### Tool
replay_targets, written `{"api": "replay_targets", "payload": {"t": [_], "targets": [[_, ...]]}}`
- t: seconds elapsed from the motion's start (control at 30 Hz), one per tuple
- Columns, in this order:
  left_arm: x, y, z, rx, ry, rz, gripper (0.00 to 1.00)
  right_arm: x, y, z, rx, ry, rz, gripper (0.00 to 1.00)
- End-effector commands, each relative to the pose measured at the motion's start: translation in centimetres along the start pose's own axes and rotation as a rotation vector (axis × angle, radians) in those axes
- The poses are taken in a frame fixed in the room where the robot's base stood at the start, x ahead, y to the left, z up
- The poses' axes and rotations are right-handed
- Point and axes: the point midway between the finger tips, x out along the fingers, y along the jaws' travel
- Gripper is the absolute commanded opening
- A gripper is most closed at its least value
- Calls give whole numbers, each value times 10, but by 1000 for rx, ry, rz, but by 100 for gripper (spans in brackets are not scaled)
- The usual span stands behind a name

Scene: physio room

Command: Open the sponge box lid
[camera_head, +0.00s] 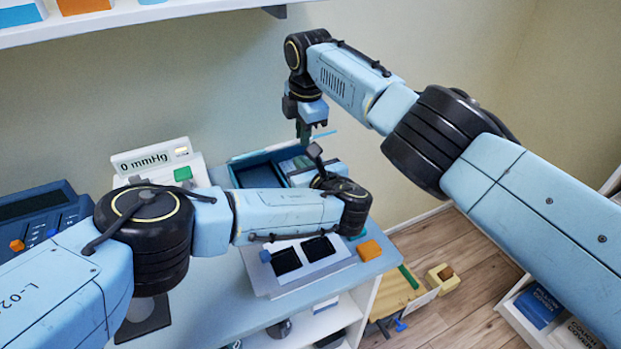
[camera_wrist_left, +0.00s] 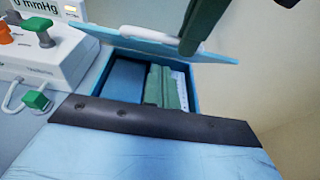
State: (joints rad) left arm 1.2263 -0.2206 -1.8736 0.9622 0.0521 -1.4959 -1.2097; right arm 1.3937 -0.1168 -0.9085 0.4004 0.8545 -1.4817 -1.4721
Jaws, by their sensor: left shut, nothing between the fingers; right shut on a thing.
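The sponge box (camera_head: 240,158) is a blue open-topped box at the back of the table, partly hidden by my left arm in the head view. In the left wrist view the box (camera_wrist_left: 192,98) shows its blue interior. Its light blue lid (camera_wrist_left: 130,40) is raised and tilted above the opening, with a pale bar along it. My right gripper (camera_head: 304,131) is above the box; its dark green fingers (camera_wrist_left: 188,45) are shut at the lid's pale bar. My left gripper (camera_wrist_left: 168,88) is shut and empty, its green fingers over the box opening below the lid.
A white pressure monitor (camera_head: 150,160) reading 0 mmHg stands left of the box. A blue keypad device (camera_head: 45,210) is at far left. A grey tray with black pads (camera_head: 305,262) and an orange block (camera_head: 369,250) lie towards the front. A shelf (camera_head: 150,15) hangs above.

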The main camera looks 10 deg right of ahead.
Motion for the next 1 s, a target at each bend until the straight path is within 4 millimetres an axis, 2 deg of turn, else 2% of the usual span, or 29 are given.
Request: {"api": "replay_targets", "payload": {"t": [0.03,0.2,0.6,1.0], "targets": [[2,0,6,0,-2,0,0,5,1,-2,-2,4,10,0],[5,1,16,1,1,1,0,5,1,-2,-2,4,10,0],[5,1,18,1,4,2,0,5,1,-2,-2,3,10,0],[11,1,33,1,61,2,0,5,1,-2,-2,3,10,0]]}}
